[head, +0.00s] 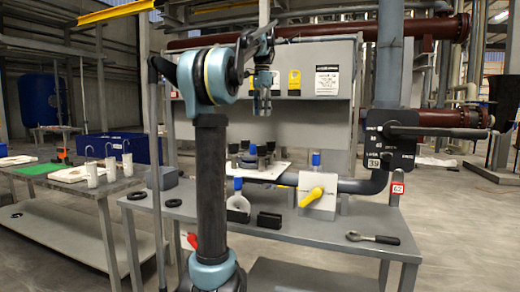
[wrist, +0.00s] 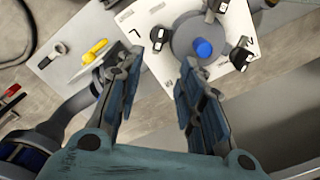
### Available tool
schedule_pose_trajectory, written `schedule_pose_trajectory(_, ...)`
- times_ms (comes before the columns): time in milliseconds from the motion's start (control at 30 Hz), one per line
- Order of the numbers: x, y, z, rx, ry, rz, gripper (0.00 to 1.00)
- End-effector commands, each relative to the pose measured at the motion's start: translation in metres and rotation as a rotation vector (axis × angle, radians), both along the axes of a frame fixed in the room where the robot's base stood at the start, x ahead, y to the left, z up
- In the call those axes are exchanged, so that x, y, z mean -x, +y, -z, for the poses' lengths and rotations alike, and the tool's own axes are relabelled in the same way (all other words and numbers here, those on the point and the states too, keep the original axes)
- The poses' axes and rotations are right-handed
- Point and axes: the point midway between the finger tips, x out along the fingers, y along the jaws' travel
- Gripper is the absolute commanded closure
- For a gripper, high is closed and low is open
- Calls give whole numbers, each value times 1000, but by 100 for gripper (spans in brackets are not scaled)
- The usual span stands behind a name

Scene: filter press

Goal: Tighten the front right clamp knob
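The filter press is a round grey body with a blue centre and several black clamp knobs. It stands on a white board (head: 280,171) on the grey bench in the head view. In the wrist view the blue centre (wrist: 203,47) is right of centre, with a black knob (wrist: 241,56) to its right and another (wrist: 219,6) at the top edge. Which one is the front right clamp knob I cannot tell for certain. My gripper (head: 262,104) hangs pointing down above the press. In the wrist view my gripper (wrist: 156,66) is open and empty, its fingers apart.
A valve block with a yellow handle (head: 317,194) stands right of the press on the bench (head: 325,229). A wrench (head: 373,238) lies at the bench's front right. Black rings (head: 137,195) lie at the left. A grey panel (head: 320,125) rises behind.

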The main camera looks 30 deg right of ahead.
Motion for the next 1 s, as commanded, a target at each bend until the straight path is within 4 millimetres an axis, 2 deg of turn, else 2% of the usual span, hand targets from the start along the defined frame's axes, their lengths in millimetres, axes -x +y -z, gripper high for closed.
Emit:
schedule_pose_trajectory(700, 0, 1, 117, 0, 0, -2, 65)
schedule_pose_trajectory(1000, 1, 1, 152, 0, 0, -2, 65)
